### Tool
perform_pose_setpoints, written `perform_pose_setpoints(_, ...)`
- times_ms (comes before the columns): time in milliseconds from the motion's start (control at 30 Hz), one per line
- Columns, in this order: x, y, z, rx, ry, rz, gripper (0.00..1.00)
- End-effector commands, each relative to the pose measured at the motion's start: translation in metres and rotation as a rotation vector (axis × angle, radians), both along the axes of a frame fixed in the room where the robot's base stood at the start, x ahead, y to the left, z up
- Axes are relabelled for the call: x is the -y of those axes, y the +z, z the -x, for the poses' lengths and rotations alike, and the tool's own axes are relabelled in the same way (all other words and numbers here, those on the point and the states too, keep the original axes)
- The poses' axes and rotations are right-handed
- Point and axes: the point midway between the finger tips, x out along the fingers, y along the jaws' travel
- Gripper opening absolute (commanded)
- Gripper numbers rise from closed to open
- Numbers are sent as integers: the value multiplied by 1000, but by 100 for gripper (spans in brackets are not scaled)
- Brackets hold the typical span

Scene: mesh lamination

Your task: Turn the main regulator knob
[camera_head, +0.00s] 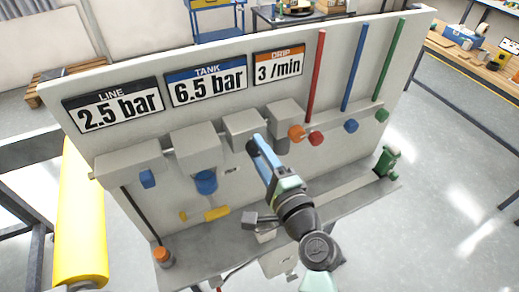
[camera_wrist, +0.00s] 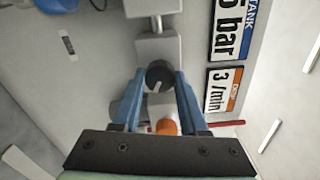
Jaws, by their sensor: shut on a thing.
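A dark round knob (camera_wrist: 158,74) with a white pointer line sits on a grey block (camera_head: 245,122) on the panel. My gripper (camera_head: 256,146) reaches to this knob from the front. In the wrist view, the blue fingers of my gripper (camera_wrist: 160,80) are closed on its two sides. In the head view the fingers hide most of the knob. No label naming the knob can be read. The signs read LINE 2.5 bar (camera_head: 112,106), TANK 6.5 bar (camera_head: 206,81) and DRIP 3 /min (camera_head: 279,64).
An orange knob (camera_head: 296,132) and a red knob (camera_head: 316,138) sit close to the right of my gripper. Blue (camera_head: 351,126) and green (camera_head: 382,115) knobs are farther right. Left are a grey block with a blue bowl (camera_head: 206,182) and a yellow roller (camera_head: 80,220).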

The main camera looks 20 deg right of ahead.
Motion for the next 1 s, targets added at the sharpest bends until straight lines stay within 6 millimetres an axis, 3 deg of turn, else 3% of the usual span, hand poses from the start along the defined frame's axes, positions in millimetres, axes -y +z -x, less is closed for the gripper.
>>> perform_pose_setpoints(467,0,-1,0,-2,-1,-15,0)
perform_pose_setpoints(500,0,-1,0,-2,-1,-15,46)
perform_pose_setpoints(633,0,-1,0,-2,-1,-14,70)
perform_pose_setpoints(1000,0,-1,3,-1,-1,-13,73)
